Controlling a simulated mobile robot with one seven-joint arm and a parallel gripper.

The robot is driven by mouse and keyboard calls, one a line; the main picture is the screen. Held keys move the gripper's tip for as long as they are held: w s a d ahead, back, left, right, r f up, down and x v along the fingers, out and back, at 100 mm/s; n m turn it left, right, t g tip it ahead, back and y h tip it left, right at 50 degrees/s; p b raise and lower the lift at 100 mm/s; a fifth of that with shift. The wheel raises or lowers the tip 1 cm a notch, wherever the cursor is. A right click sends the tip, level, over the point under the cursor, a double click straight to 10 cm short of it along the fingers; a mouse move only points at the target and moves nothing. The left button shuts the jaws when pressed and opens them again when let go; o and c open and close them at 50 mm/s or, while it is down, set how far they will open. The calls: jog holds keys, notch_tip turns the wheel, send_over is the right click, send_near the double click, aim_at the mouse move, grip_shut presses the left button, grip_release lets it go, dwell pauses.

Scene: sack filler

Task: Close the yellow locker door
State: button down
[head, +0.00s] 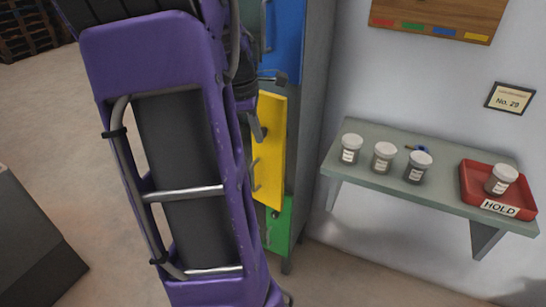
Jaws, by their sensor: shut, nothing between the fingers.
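The yellow locker door (270,155) is in the middle of the head view, between a blue door above and a green door below. It appears to stand ajar, its top edge showing and its panel at an angle to the locker front. A metal handle (256,174) is on its left part. My gripper (259,132) is shut and empty, close to the upper left part of the yellow door. I cannot tell whether it touches the door. My purple arm hides the left part of the locker and much of the gripper.
The blue door (286,35) and green door (279,228) are on the same grey locker (315,100). Right of it, a wall shelf (450,197) holds several jars and a red HOLD tray (469,188). Open floor (60,130) lies to the left.

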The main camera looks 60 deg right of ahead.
aim_at(275, 162)
jog(key=d+f+m, duration=0.1)
jog(key=f+m, duration=0.3)
jog(key=m, duration=0.4)
jog(key=s+d+f+m+h+b, duration=0.1)
jog(key=f+m, duration=0.3)
jog(key=m, duration=0.4)
jog(key=d+f+m+h, duration=0.1)
jog(key=d+f+m, duration=0.1)
jog(key=f+m, duration=0.3)
jog(key=shift+s+d+f+m+t+b, duration=0.1)
jog(key=shift+s+d+m+t+b, duration=0.1)
jog(key=shift+m, duration=0.55)
jog(key=shift+s+d+m+t+b, duration=0.1)
jog(key=shift+s+m+b, duration=0.1)
jog(key=shift+m, duration=0.55)
jog(key=shift+d, duration=0.5)
